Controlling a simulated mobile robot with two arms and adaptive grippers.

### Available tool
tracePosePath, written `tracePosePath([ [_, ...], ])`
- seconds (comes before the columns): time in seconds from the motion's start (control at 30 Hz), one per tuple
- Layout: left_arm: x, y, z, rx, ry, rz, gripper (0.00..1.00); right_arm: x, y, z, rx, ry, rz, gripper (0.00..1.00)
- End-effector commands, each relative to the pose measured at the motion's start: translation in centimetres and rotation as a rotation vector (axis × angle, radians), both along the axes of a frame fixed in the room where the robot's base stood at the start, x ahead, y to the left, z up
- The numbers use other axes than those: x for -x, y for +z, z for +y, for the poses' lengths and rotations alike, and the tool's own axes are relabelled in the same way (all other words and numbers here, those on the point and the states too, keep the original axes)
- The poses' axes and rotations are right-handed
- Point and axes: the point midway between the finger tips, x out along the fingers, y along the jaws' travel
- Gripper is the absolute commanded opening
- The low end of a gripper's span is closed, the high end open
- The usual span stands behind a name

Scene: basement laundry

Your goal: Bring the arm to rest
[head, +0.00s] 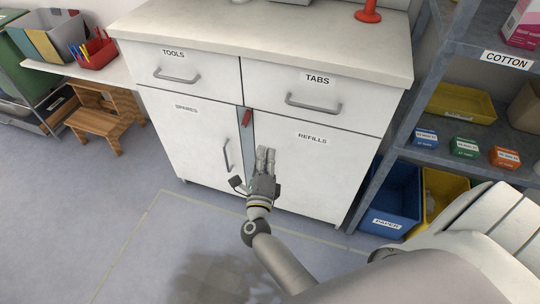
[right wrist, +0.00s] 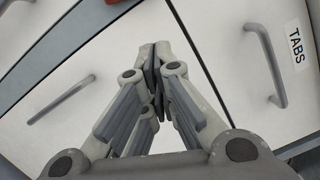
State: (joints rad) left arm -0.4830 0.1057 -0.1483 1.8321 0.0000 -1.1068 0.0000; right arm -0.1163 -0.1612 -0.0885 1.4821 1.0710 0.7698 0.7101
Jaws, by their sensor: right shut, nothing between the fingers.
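My right gripper (head: 265,156) is in front of the lower part of the white cabinet (head: 190,146), over the REFILLS door (head: 312,165) near the middle. Its fingers also show in the right wrist view (right wrist: 155,60), where the tips meet with nothing between them. No handle is in its grip; I cannot tell how far the fingertips are from the door. My right arm (head: 278,262) reaches up from the bottom right. My left gripper is out of view.
A blue-grey strip with a red piece (head: 247,118) lies between the SPARES door (head: 190,130) and REFILLS door. A shelf unit (head: 388,125) with a blue bin (head: 390,198) stands right. A wooden step stool (head: 98,118) stands left. The floor (head: 130,225) at front left is clear.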

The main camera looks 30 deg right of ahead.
Motion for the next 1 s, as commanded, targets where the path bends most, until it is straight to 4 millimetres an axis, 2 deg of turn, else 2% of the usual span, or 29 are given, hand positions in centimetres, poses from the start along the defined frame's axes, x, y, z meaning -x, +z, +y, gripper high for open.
tracePosePath([
  [0.73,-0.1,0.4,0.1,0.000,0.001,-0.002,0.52,-0.3,0.0,0.5,0.016,0.021,0.009,0.00],
  [0.87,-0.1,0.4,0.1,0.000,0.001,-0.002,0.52,-0.9,-0.2,2.4,0.123,0.144,0.074,0.00],
  [1.0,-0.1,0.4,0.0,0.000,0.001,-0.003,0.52,-1.1,-1.7,6.6,0.357,0.392,0.223,0.00],
])
